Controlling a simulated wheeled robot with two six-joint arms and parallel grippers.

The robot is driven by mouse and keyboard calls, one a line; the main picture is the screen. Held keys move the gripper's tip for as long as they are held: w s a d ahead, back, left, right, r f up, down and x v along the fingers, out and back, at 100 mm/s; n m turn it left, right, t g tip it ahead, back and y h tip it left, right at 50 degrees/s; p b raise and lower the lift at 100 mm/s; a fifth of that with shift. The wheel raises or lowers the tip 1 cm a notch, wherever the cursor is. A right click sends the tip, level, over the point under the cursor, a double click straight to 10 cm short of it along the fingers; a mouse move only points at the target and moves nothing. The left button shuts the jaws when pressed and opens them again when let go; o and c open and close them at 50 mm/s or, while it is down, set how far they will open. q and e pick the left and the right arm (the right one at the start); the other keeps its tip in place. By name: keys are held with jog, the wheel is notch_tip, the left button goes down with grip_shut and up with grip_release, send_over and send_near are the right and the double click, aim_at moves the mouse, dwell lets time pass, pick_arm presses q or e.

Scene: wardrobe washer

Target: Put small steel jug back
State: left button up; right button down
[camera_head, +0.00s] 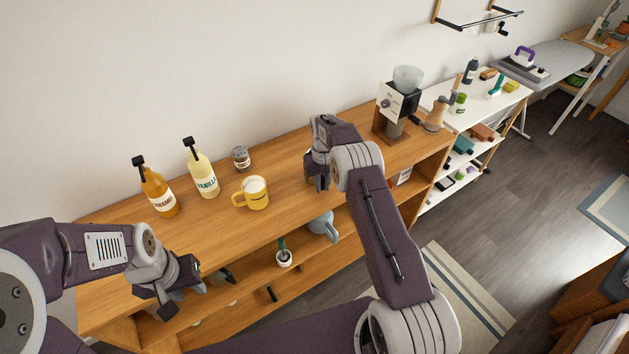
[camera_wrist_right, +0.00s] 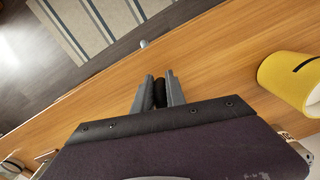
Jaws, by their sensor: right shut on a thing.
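My right gripper (camera_wrist_right: 161,93) is shut on a small dark thing (camera_wrist_right: 160,92) above the counter; what it is cannot be told, as little of it shows. In the head view my right gripper (camera_head: 314,182) is partly hidden behind its own arm. A blue-grey jug (camera_head: 322,225) stands on the shelf under the counter, below my right gripper; I cannot tell whether it is the small steel jug. No other steel jug is clearly seen. My left gripper (camera_head: 203,285) is at the counter's front left; its fingers are too unclear to tell open from shut.
The wooden counter (camera_head: 290,185) holds a caramel bottle (camera_head: 160,196), a vanilla bottle (camera_head: 204,178), a small jar (camera_head: 241,158), a yellow mug (camera_head: 254,196) and a grinder (camera_head: 397,101). The counter between mug and grinder is mostly clear.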

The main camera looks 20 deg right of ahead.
jog(key=shift+f+b, duration=0.3)
jog(key=shift+f, duration=0.25)
jog(key=c, duration=1)
grip_release()
jog(key=shift+o, duration=0.2)
jog(key=shift+r, duration=0.35)
notch_tip(320, 180, up, 8)
jog(key=shift+w+r+b, duration=0.1)
jog(key=shift+r+b, duration=0.1)
jog(key=shift+b, duration=0.7)
